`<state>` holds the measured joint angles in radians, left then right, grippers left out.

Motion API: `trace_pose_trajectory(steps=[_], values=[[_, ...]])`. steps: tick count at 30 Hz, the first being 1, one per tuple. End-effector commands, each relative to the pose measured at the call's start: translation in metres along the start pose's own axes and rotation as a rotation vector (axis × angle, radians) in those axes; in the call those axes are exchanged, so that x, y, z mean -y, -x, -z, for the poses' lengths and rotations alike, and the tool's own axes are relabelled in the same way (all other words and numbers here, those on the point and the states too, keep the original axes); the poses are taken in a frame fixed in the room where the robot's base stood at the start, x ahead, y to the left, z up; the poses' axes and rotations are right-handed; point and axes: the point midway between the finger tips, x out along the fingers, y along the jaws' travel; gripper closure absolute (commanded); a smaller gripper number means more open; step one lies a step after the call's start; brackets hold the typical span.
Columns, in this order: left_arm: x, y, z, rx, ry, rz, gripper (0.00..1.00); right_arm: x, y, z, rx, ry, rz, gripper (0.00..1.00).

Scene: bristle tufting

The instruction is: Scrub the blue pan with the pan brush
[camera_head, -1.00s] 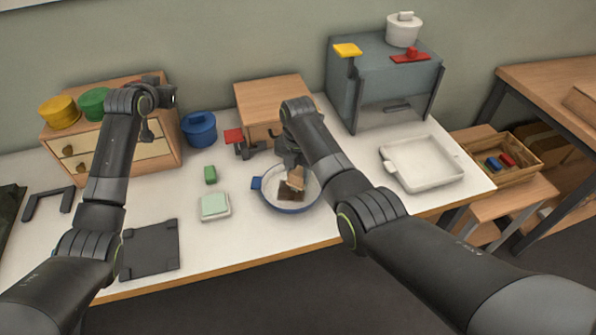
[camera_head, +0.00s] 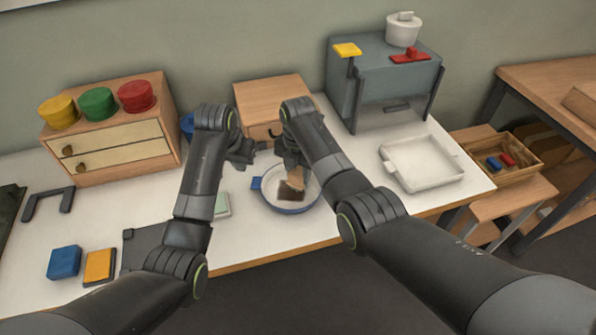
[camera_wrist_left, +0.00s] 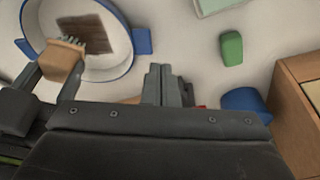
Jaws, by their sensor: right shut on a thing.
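The blue pan (camera_head: 273,204), white inside, sits on the table with a brown patch (camera_head: 290,190) on its floor. The pan also shows in the left wrist view (camera_wrist_left: 121,70). My right gripper (camera_head: 295,166) is shut on the pan brush (camera_head: 297,180), a light wooden block. The left wrist view shows the brush (camera_wrist_left: 62,66) inside the pan, its grey bristles at the patch's edge; whether they touch is unclear. My left gripper (camera_head: 248,152) is beyond and left of the pan. In the left wrist view its fingers (camera_wrist_left: 161,85) are together, with nothing seen between them.
A green block (camera_wrist_left: 231,48) and a pale green block (camera_head: 222,205) lie left of the pan. A wooden box (camera_head: 270,98) stands behind it. A white tray (camera_head: 455,178) is to the right. A blue pot (camera_wrist_left: 244,100) is mostly hidden behind my left arm.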

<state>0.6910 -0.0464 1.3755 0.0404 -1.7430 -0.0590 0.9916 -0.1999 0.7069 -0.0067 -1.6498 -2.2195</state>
Motion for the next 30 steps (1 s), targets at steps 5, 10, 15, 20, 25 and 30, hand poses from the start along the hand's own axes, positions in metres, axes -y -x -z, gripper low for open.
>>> trace_pose_trajectory(steps=[5,10,15,20,25,30], values=[[0.0,-0.02,-0.007,0.002,0.0,0.0,1.0,0.0,0.0,0.0,0.0,0.0,0.0,0.84],[0.0,-0.032,-0.01,0.001,0.0,0.0,1.0,0.0,0.0,0.0,0.0,0.0,0.0,0.84],[0.0,-0.036,-0.012,0.0,-0.001,0.0,1.0,0.0,0.0,0.0,0.0,0.0,0.0,0.84],[0.0,-0.036,-0.011,-0.001,-0.001,0.0,1.0,0.0,0.0,0.0,0.0,0.0,0.0,0.84],[0.0,-0.036,-0.011,-0.001,-0.001,0.0,1.0,0.0,0.0,0.0,0.0,0.0,0.0,0.84],[0.001,-0.036,-0.011,-0.001,0.0,0.0,1.0,0.0,0.0,0.0,0.0,0.0,0.0,0.84]])
